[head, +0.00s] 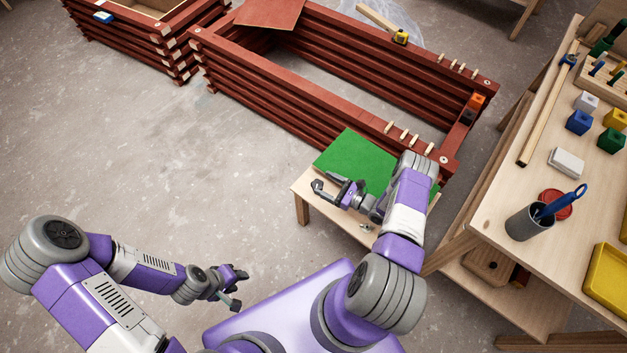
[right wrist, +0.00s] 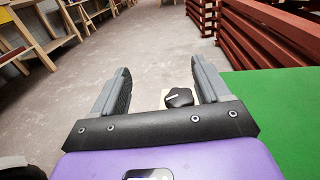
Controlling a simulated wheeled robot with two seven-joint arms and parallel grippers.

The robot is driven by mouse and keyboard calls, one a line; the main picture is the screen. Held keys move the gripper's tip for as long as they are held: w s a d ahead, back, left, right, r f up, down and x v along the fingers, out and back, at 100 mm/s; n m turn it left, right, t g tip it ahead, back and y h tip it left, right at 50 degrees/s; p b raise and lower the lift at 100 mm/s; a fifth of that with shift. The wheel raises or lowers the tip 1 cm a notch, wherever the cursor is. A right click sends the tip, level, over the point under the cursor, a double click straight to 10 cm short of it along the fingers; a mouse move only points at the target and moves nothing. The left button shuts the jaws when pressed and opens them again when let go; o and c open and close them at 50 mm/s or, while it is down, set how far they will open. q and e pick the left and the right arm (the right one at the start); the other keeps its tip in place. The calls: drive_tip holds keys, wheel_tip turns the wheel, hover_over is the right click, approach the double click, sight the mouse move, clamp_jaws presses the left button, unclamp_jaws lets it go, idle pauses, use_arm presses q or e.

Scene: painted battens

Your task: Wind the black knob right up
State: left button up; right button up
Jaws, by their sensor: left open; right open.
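The black knob (right wrist: 179,97) shows in the right wrist view, lobed, with a small pale mark on top. It sits over a pale surface between my right gripper's two fingers, closer to the right-hand finger; I see no contact. My right gripper (right wrist: 160,72) is open. In the head view my right gripper (head: 325,182) is over the small wooden table (head: 304,190), beside a green board (head: 350,152); I cannot make out the knob there. My left gripper (head: 240,290) is open and empty over the floor at lower left.
A red batten frame (head: 280,99) with light pegs stands behind the small table. A second red frame (head: 140,45) is at upper left. On the right, a workbench (head: 500,205) holds coloured blocks, a pen cup (head: 527,222) and a yellow tray (head: 608,283). The floor at left is clear.

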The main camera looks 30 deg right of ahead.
drive_tip(key=d, duration=0.2)
drive_tip(key=t+b, duration=0.1)
drive_tip(key=b, duration=0.3)
approach(313, 182)
drive_tip(key=shift+w+a+m+h, duration=0.2)
drive_tip(key=shift+w+a, duration=0.15)
drive_tip(key=shift+w, duration=0.2)
drive_tip(key=shift+w+a+m+h, duration=0.1)
drive_tip(key=shift+w+a+h, duration=0.15)
drive_tip(key=shift+w, duration=0.25)
drive_tip(key=b+x, duration=0.1)
drive_tip(key=x, duration=0.5)
drive_tip(key=shift+w+a+f, duration=0.1)
drive_tip(key=shift+w+a, duration=0.05)
drive_tip(key=shift+w, duration=0.1)
drive_tip(key=shift+w+a, duration=0.2)
drive_tip(key=shift+w, duration=0.25)
drive_tip(key=c, duration=0.9)
drive_tip(key=shift+c, duration=0.2)
